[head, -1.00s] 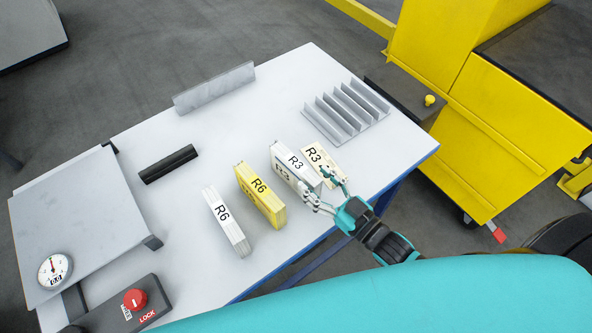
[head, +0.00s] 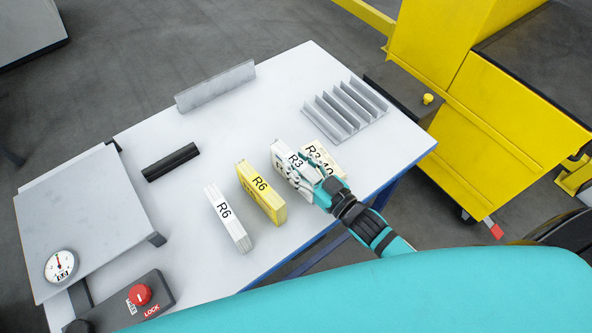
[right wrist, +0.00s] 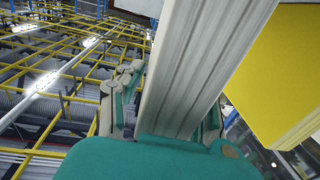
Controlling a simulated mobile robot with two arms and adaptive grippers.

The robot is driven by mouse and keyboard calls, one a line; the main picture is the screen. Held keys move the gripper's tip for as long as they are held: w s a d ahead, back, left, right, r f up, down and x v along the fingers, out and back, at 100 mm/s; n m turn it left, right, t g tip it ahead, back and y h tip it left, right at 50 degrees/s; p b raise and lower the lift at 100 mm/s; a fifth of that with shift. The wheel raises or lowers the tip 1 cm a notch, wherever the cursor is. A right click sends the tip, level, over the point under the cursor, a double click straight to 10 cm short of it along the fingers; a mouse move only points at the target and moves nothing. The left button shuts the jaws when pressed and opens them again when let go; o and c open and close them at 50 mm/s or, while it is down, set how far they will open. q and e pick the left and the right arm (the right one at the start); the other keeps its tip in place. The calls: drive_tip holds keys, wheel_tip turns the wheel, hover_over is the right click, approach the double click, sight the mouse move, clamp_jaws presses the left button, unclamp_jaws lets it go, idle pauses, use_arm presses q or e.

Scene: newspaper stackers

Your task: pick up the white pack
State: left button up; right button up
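A white pack marked R3 (head: 281,150) stands on the white table, between a yellow R6 pack (head: 262,194) and a cream R3 pack (head: 333,166). Another white pack, marked R6 (head: 228,218), stands left of the yellow one. My right gripper (head: 306,168) is at the near end of the white R3 pack, with a finger on each side of it. In the right wrist view this pack (right wrist: 195,60) rises between the fingers. A small gap seems to show beside the left one, so the gripper looks open. My left gripper is not in view.
The yellow pack (right wrist: 290,80) is close beside the gripper in the right wrist view. A grey ribbed rack (head: 345,110), a grey upright plate (head: 216,86), a black bar (head: 171,162) and a scale (head: 85,220) are on the table. A yellow machine (head: 490,110) stands at the right.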

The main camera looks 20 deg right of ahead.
clamp_jaws()
drive_tip(key=shift+r, duration=0.1)
wheel_tip(320, 180, up, 10)
idle(0.6)
